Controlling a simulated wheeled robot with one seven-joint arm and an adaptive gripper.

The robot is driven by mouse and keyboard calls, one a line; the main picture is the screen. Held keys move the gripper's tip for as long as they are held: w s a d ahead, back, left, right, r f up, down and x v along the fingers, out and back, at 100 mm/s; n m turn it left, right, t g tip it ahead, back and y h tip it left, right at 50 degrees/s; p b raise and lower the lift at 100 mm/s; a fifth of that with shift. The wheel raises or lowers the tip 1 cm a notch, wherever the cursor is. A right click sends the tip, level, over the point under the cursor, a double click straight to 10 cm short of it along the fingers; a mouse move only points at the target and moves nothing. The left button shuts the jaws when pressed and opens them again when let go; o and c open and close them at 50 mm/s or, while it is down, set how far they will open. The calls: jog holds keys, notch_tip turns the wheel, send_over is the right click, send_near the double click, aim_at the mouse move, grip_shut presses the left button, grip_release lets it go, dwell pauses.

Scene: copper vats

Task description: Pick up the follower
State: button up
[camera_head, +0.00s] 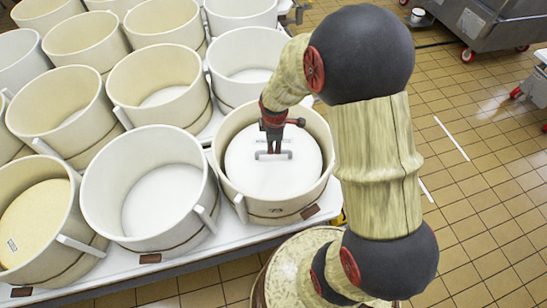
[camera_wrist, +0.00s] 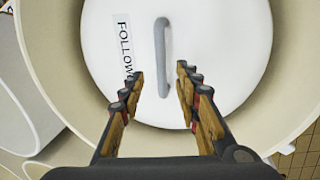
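The follower (camera_head: 246,168) is a white round disc with a grey bar handle, lying inside a cream vat (camera_head: 222,180) at the front right of the table. In the wrist view the follower (camera_wrist: 215,35) carries a label reading "FOLLOW", its end hidden by a finger. Its handle (camera_wrist: 162,45) runs nearly upright in the picture. My gripper (camera_head: 272,150) is above the disc, pointing down. In the wrist view my gripper (camera_wrist: 159,80) is open, with one finger on each side of the handle and gaps between. I cannot tell whether the fingertips reach handle height.
Several similar vats crowd the white table (camera_head: 120,262), including one close on the left (camera_head: 150,185) and one behind (camera_head: 247,60). One vat at the far left holds a yellowish disc (camera_head: 35,222). The tiled floor (camera_head: 470,200) at right is mostly clear, with a metal cart (camera_head: 480,25) beyond.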

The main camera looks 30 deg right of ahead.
aim_at(274, 151)
notch_tip(274, 151, down, 3)
jog(key=shift+w+d+f+b, duration=0.1)
jog(key=shift+w+d+b, duration=0.05)
jog(key=shift+b, duration=0.3)
jog(key=shift+w+f+b, duration=0.2)
jog(key=shift+f+b, duration=0.25)
jog(key=shift+f, duration=0.4)
jog(key=shift+w+f+b, duration=0.15)
jog(key=shift+f+b, duration=0.3)
jog(key=shift+f, duration=0.45)
jog(key=shift+w+f+b, duration=0.2)
jog(key=shift+f+b, duration=0.25)
jog(key=shift+f, duration=0.4)
jog(key=shift+c, duration=1.4)
jog(key=shift+r, duration=0.1)
grip_shut()
jog(key=shift+w+r, duration=0.1)
jog(key=shift+w, duration=0.05)
